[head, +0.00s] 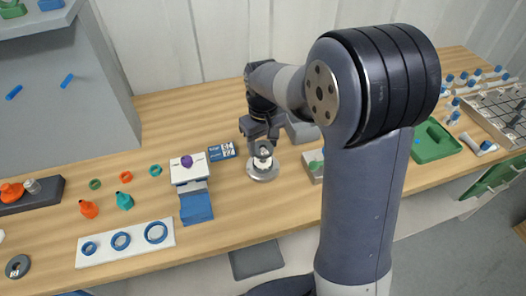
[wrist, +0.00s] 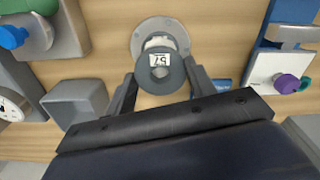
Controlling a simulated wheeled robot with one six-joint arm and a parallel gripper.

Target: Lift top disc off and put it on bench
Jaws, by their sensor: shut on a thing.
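A small metal vessel with a wide round silver base (head: 262,174) stands on the wooden bench. A grey top disc (wrist: 160,82) with a dark centre hole is nearest the wrist camera. My gripper (head: 262,146) points down over the vessel. In the wrist view my gripper (wrist: 160,76) has one finger on each side of the grey disc and is shut on it. I cannot tell whether the disc is apart from the body below.
A blue label box (head: 222,152) and a white-and-blue stand with a purple knob (head: 187,160) are to the left. A green tray (head: 435,143) lies right. Bare bench (head: 240,205) lies in front of the vessel.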

